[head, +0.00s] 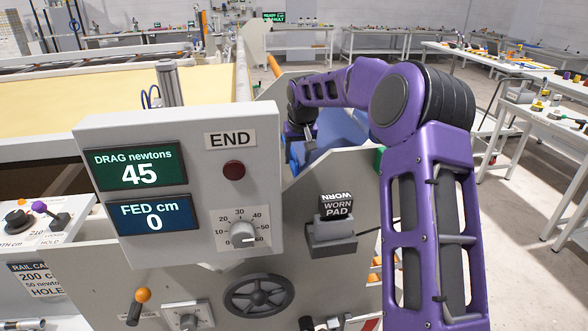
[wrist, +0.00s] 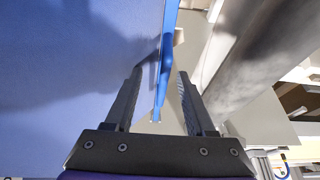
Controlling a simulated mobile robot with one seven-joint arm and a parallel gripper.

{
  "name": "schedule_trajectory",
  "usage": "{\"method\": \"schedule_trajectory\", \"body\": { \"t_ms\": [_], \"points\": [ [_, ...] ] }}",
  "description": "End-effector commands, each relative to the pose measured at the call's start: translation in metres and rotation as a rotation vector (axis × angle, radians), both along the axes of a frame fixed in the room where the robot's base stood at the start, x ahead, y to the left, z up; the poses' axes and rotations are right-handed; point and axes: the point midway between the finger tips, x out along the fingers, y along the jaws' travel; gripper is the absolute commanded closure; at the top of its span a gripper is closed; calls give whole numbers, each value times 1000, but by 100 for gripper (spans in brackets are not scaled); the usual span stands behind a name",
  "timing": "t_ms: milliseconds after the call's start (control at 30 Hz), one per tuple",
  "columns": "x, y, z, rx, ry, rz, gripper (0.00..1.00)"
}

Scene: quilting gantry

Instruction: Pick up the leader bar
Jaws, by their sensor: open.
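In the wrist view, my gripper (wrist: 161,72) is open, with one dark finger on each side of a narrow bright-blue strip. This strip (wrist: 166,50) runs along the edge of a broad blue surface and looks to be the leader bar. It lies between or just beyond the fingers; I cannot tell its depth. Nothing is gripped. In the head view, my purple arm reaches over behind the grey control panel, and the gripper end is mostly hidden there. Some blue material (head: 342,130) shows below the arm; the bar itself cannot be made out there.
The control panel (head: 262,148) reads drag 45 newtons and fed 0 cm. A worn pad block (head: 337,207) sits on the grey side plate, above a black handwheel (head: 258,295). A large grey roller (wrist: 245,55) is close right of my fingers.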

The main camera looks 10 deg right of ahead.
Motion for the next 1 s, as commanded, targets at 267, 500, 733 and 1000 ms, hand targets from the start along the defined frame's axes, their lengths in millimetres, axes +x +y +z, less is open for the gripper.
{"method": "schedule_trajectory", "body": {
  "t_ms": [267,500,733,1000],
  "points": [
    [16,5,-35,1,1,1,45],
    [18,5,-38,0,0,1,45],
    [17,5,-38,0,0,1,79],
    [17,5,-38,0,1,1,100]
  ]
}}
